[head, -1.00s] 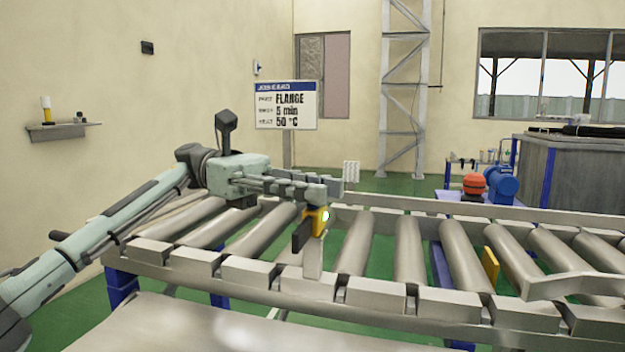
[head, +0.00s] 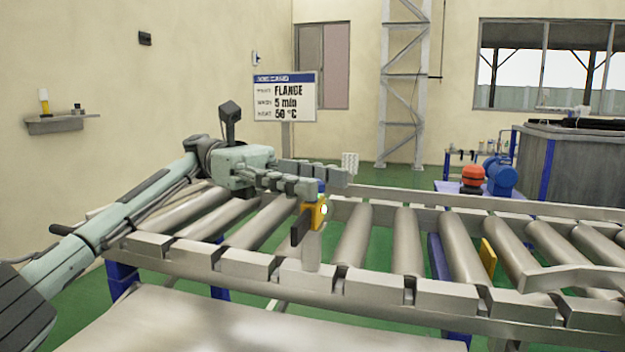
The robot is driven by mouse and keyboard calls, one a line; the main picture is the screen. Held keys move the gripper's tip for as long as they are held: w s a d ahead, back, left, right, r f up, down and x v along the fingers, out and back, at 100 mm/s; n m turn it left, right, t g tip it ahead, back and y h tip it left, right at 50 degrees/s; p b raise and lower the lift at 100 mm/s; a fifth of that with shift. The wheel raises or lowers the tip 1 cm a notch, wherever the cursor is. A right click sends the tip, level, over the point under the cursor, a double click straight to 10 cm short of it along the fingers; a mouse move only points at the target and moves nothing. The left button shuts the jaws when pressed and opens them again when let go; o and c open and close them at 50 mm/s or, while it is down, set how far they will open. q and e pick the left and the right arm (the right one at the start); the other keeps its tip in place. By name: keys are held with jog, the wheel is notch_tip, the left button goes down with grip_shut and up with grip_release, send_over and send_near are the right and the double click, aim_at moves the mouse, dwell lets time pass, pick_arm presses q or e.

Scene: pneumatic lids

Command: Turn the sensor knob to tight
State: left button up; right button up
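The sensor (head: 321,209) is a small yellow block with a black part on its left and a lit green-white spot. It stands on a metal bracket (head: 313,248) at the near rail of the roller conveyor. My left gripper (head: 325,181) reaches in from the left, its fingers just above and behind the sensor in the picture. The two fingers look apart, with a gap between the tips. I cannot make out the knob; the fingers may hide it. Whether they touch the sensor is unclear. My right gripper is not in view.
The conveyor's rollers (head: 408,240) run across the view, with a near rail (head: 370,285) and a far rail. A yellow plate (head: 488,258) stands between rollers at right. A job card sign (head: 285,97) stands behind. A blue pump (head: 499,175) is beyond the conveyor.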

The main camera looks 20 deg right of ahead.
pick_arm(q)
notch_tip(320, 180, up, 10)
dwell(0.6)
